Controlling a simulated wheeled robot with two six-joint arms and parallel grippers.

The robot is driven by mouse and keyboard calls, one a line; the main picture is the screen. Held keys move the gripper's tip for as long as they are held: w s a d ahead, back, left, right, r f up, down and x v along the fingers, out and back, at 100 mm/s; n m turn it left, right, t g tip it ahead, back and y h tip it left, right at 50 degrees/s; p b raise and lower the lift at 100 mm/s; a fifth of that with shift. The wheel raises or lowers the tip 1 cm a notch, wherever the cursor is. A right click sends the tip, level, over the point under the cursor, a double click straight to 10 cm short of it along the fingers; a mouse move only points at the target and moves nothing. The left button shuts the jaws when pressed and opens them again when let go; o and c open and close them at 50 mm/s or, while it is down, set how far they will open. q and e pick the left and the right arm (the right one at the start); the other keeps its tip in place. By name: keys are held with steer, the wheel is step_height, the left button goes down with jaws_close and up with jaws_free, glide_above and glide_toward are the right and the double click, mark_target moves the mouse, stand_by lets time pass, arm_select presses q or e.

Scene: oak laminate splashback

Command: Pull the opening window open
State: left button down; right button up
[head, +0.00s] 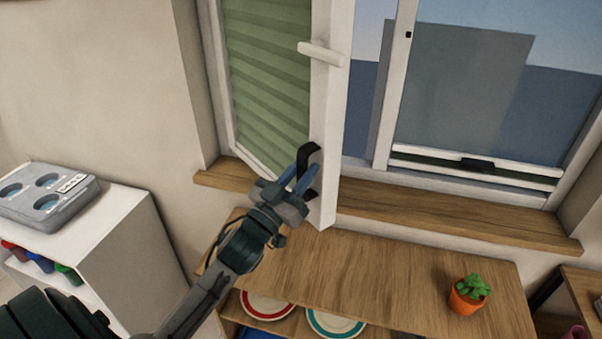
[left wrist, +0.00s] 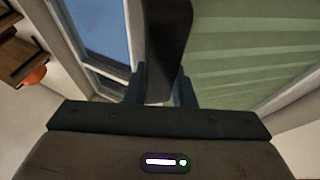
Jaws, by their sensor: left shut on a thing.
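The opening window (head: 332,120) is a white-framed sash with a green pleated blind. It stands swung inward at an angle from its frame, with a gap to its right. A white lever handle (head: 321,53) sits higher on its edge and points left. A black pull handle (head: 308,165) is low on the sash. My left gripper (head: 299,180) is shut on this black handle, which shows dark between the fingers in the left wrist view (left wrist: 168,45). The fingers partly hide the handle. My right gripper is not in view.
A wooden sill (head: 460,226) runs under the window. Below it, a wooden cabinet (head: 400,268) carries a potted plant (head: 468,294) at the right; plates stand on its lower shelf. A white shelf unit (head: 130,235) with a grey device (head: 45,193) stands left.

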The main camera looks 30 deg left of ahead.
arm_select(q)
steer(key=shift+s+a, duration=0.1)
steer(key=shift+s, duration=0.25)
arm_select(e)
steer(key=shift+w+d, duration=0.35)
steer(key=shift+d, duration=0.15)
arm_select(q)
steer(key=c, duration=1.2)
jaws_free()
steer(key=shift+a, duration=0.1)
steer(key=shift+c, duration=0.2)
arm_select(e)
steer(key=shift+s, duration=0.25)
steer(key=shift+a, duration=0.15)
arm_select(q)
steer(key=shift+s+f+b, duration=0.35)
steer(key=shift+b, duration=0.2)
steer(key=b+v, duration=0.4)
steer(key=v, duration=0.6)
steer(key=shift+r+b, duration=0.25)
steer(key=shift+b, duration=0.1)
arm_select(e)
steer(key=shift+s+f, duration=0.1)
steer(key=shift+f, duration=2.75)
